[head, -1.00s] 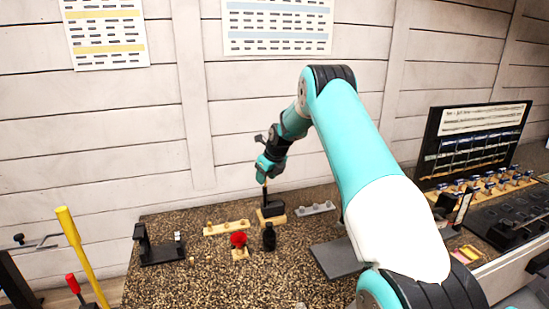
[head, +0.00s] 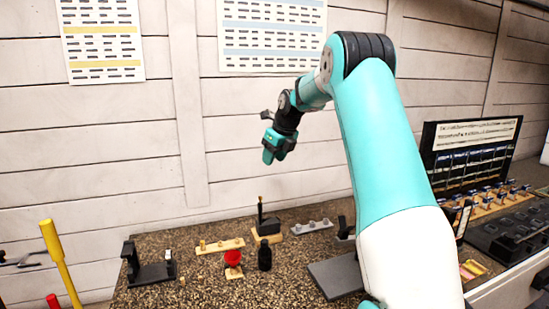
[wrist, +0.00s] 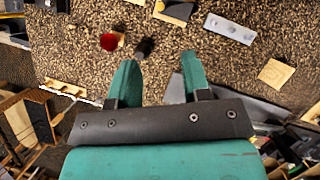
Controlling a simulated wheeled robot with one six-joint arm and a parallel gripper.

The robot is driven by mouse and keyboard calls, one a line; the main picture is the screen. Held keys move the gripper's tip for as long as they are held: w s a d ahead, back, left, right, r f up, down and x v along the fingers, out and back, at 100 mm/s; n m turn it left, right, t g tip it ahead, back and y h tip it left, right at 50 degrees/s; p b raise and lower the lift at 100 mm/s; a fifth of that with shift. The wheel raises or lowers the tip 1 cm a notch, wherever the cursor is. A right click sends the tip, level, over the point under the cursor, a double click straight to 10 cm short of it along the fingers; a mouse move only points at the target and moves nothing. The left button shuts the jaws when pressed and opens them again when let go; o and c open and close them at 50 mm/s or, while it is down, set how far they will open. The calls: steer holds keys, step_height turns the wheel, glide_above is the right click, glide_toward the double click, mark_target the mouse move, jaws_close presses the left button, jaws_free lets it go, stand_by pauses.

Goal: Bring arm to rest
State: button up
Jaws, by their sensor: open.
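My gripper (head: 272,154) is raised well above the bench (head: 210,287) in the head view, with its fingers pointing down. In the wrist view my gripper (wrist: 157,85) has its two teal fingers apart with nothing held between them. My arm reaches up from the lower right and bends at the elbow near the top of the head view. A black block on a wooden base (head: 267,229), with a thin upright piece, stands on the bench below my gripper, clear of it.
On the bench are a red-topped item (head: 233,259), a dark bottle (head: 265,256), a wooden rack (head: 220,246), a grey rack (head: 312,226), a black stand (head: 149,266) and a grey plate (head: 337,277). A display board (head: 470,152) stands at right. The air around my gripper is clear.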

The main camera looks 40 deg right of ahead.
stand_by(0.7)
steer(key=s+a+n+g+y+b, duration=0.1)
steer(key=s+a+n, duration=0.2)
steer(key=a+n, duration=0.55)
steer(key=s+a+n+y, duration=0.1)
steer(key=s+a+n, duration=0.3)
steer(key=a, duration=0.7)
steer(key=s+a+n+g+y+b, duration=0.1)
steer(key=s+a+n, duration=0.1)
steer(key=a+n, duration=0.65)
steer(key=s+a+f+n+g+b, duration=0.1)
steer(key=s+a+f+n, duration=0.1)
steer(key=s+a+n, duration=0.5)
steer(key=s+a+f+n+g+y, duration=0.1)
steer(key=s+a+f+n, duration=0.1)
steer(key=s+a+n, duration=0.6)
steer(key=s+n, duration=0.6)
steer(key=s, duration=0.2)
steer(key=shift+s+f+n+g+b, duration=0.25)
steer(key=shift+f+n+g+b, duration=0.05)
steer(key=shift+f+n+b, duration=0.1)
steer(key=shift+d, duration=0.1)
